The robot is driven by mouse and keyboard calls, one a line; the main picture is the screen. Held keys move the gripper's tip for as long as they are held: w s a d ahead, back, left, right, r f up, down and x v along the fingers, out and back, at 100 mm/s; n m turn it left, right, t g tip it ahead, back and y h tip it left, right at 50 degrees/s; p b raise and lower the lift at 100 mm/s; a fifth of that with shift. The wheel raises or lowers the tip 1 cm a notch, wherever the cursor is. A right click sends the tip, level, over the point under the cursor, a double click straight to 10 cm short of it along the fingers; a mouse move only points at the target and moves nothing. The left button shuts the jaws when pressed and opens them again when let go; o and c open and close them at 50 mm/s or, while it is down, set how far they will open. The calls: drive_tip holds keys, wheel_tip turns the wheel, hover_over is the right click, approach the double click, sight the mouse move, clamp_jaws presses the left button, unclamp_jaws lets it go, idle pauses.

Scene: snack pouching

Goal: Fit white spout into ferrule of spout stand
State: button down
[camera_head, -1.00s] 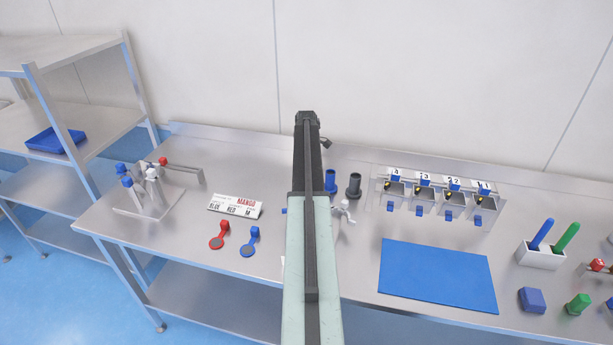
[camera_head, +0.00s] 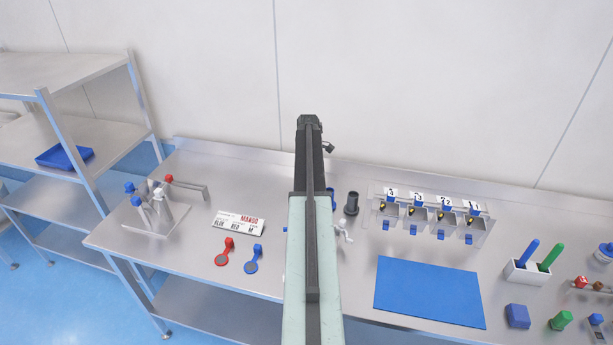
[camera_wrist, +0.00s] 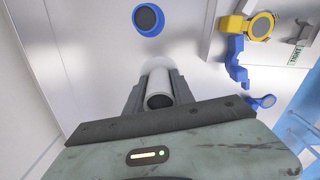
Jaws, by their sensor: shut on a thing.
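My gripper (camera_wrist: 157,78) is shut on a white cylindrical piece, which looks like the white spout (camera_wrist: 158,84); its dark round end faces the wrist camera. A pale round patch lies just past it, and I cannot tell if they touch. In the head view my arm hides the gripper and the spout. A metal stand (camera_head: 150,232) with upright tubes and blue and red tops stands at the left of the table; I cannot tell whether it is the spout stand. A blue round cup with a dark centre (camera_wrist: 148,19) shows beyond the fingers in the wrist view.
A dark cup (camera_head: 352,204) and a small silver fitting (camera_head: 343,234) stand right of my arm. A label card (camera_head: 238,223) and red (camera_head: 223,252) and blue (camera_head: 253,260) pieces lie left. A numbered bin rack (camera_head: 415,215) and blue mat (camera_head: 428,292) are right.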

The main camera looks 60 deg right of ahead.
drive_tip(key=s+a+r, duration=0.1)
drive_tip(key=s+a, duration=1.2)
drive_tip(key=a, duration=0.2)
drive_tip(key=shift+s+a+p, duration=0.15)
drive_tip(key=shift+s+p, duration=0.05)
drive_tip(key=shift+p, duration=0.25)
wheel_tip(320, 180, down, 4)
drive_tip(key=b, duration=0.4)
drive_tip(key=shift+f, duration=0.1)
drive_tip(key=shift+f+b, duration=0.4)
drive_tip(key=shift+b, duration=0.15)
drive_tip(key=shift+f+b, duration=0.5)
drive_tip(key=c, duration=1)
unclamp_jaws()
